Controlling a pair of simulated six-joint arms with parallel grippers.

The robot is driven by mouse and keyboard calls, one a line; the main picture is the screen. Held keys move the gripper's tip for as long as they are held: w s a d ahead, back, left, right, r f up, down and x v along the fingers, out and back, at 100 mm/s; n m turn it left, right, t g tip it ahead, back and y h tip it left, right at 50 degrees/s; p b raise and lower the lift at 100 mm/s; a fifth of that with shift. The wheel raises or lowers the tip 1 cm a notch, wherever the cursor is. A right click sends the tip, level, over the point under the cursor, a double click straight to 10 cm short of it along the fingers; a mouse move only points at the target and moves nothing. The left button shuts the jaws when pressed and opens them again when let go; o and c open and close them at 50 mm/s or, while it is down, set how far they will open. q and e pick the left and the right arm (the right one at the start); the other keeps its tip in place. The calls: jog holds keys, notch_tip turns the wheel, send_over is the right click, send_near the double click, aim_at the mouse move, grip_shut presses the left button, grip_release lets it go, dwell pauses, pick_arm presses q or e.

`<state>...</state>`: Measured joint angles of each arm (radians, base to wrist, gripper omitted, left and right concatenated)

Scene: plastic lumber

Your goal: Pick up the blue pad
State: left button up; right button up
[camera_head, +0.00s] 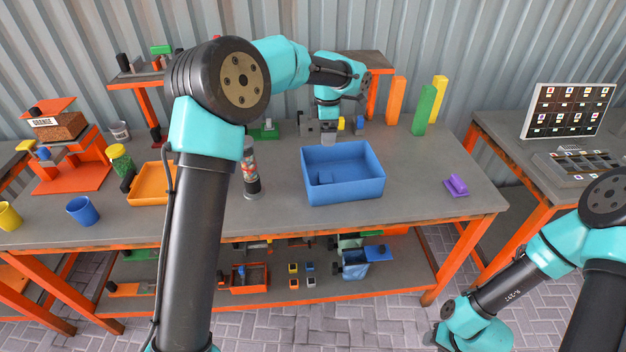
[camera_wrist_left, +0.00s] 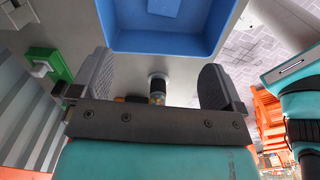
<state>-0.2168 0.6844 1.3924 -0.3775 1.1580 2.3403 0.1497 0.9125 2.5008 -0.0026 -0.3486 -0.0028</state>
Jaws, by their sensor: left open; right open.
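A small blue block-like piece, possibly the blue pad (camera_head: 325,177), lies inside the blue bin (camera_head: 371,190) near its left wall. In the left wrist view, part of a blue piece (camera_wrist_left: 163,7) shows in the bin at the top edge. My left gripper (camera_head: 330,128) is above the table behind the bin. In the left wrist view, its two grey fingers (camera_wrist_left: 157,82) are wide apart with nothing held between them. My right gripper (camera_head: 437,337) is low at the right, in front of the table and away from the bin; it is open, its fingers barely showing.
Orange, green and yellow blocks (camera_head: 424,108) stand behind. My left arm crosses the table's left half.

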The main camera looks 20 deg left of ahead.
pick_arm(q)
jog(key=shift+s+d+f, duration=0.15)
jog(key=shift+d+f, duration=0.1)
jog(key=shift+f, duration=0.05)
jog(key=shift+f, duration=0.1)
send_over(326, 177)
notch_tip(326, 177, down, 12)
dwell(0.4)
jog(key=shift+f, duration=0.1)
notch_tip(326, 177, down, 5)
jog(key=shift+a, duration=0.1)
dwell(0.4)
jog(key=shift+c, duration=0.4)
jog(key=c, duration=0.9)
